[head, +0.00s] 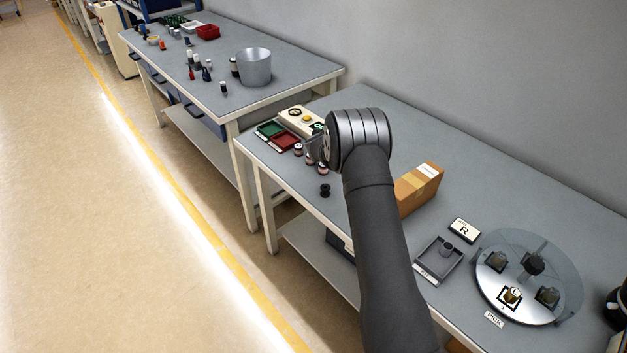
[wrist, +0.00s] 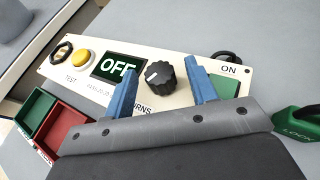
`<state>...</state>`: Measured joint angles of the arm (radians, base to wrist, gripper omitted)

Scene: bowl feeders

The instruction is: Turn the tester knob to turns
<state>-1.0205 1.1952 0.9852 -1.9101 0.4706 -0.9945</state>
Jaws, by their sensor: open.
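The tester (head: 296,122) is a cream box at the back of the near bench; it fills much of the wrist view (wrist: 82,48). Its black ribbed knob (wrist: 161,78) has a pale pointer mark toward the upper left. A display (wrist: 117,67) left of the knob reads OFF. A label ending in "URNS" is partly hidden by the left finger; ON is printed at the right. My gripper (wrist: 161,68) is open, its blue fingers either side of the knob with gaps showing; contact is not visible. In the head view my wrist hides the fingers.
A yellow TEST button (wrist: 80,60) is at the tester's left. Green (wrist: 37,112) and red (wrist: 62,130) trays stand beside it, and a green LOCK-marked piece (wrist: 300,124) is at right. A cardboard box (head: 418,188) stands right of my arm.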

